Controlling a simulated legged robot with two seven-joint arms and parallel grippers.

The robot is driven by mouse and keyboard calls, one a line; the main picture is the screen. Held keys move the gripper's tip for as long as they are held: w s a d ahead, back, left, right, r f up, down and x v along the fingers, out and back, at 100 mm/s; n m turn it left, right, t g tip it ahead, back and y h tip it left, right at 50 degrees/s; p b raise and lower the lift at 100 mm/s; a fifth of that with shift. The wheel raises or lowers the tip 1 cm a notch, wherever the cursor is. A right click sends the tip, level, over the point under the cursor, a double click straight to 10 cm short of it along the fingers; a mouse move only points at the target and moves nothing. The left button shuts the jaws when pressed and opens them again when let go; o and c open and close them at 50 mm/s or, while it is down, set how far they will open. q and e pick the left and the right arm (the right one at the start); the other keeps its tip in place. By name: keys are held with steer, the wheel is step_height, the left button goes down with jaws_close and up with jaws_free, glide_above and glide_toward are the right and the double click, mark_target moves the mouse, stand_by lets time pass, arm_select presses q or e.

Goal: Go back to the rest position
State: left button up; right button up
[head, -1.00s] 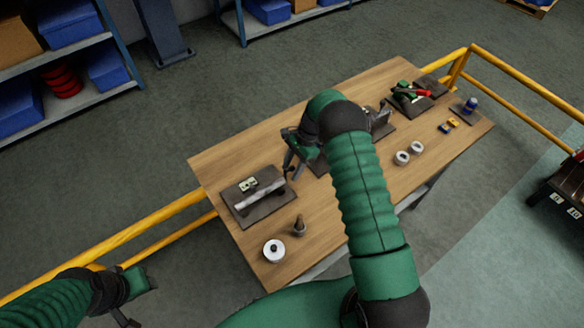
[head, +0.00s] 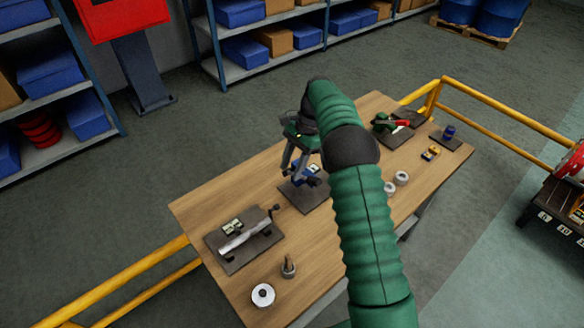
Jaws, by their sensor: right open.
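My right gripper (head: 296,170) is open above the middle of the wooden table (head: 205,205), with its fingers pointing down. A blue part (head: 307,172) on a dark mat (head: 303,197) shows right by its fingers; I cannot tell whether they touch. My right arm crosses the table and hides part of its right side. My left gripper is out of the picture.
A dark plate with a grey cylindrical part (head: 240,237) lies at the table's left. Near it are a white ring (head: 263,295) and a small dark fitting (head: 288,267). More rings (head: 401,178) and a green tool (head: 383,122) lie to the right. Yellow rails (head: 500,115) flank the table.

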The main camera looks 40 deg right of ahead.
steer(key=shift+d+r, duration=0.1)
steer(key=shift+r, duration=0.1)
stand_by(0.3)
steer(key=s+a+f+n+t+h+b, duration=0.1)
steer(key=s+a+f+n+h, duration=0.1)
steer(key=s+a+n, duration=0.6)
steer(key=s+a+f+n+t+h+b, duration=0.2)
steer(key=s+a+f+n, duration=0.2)
steer(key=s+a+n, duration=0.5)
steer(key=s+a, duration=0.1)
steer(key=s, duration=0.3)
steer(key=shift+h+b, duration=0.3)
